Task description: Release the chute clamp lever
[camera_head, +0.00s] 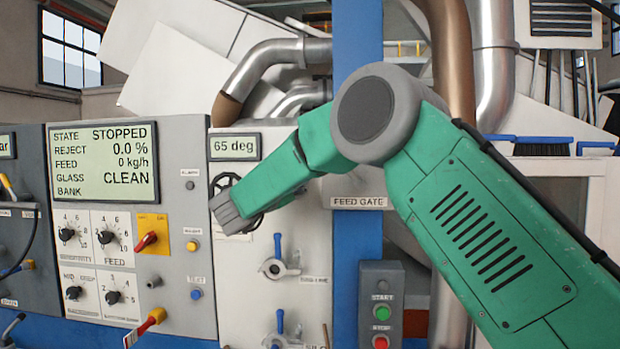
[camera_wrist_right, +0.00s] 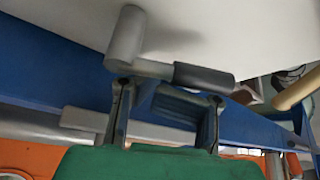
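In the right wrist view, a lever-like part, possibly the chute clamp lever, has a light grey round post (camera_wrist_right: 125,38), a short grey bar (camera_wrist_right: 152,69) and a dark grey grip (camera_wrist_right: 204,77). My right gripper (camera_wrist_right: 165,98) is open, with its two dark fingers wide apart. The bar and grip lie across in front of the fingertips; I cannot tell whether they touch. No part labelled as the chute clamp is readable there. My left gripper is not in view.
A start/stop box (camera_head: 381,305) hangs on the blue post (camera_head: 357,240). A control panel (camera_head: 176,130) stands left. Metal pipes (camera_head: 497,80) run behind my arm.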

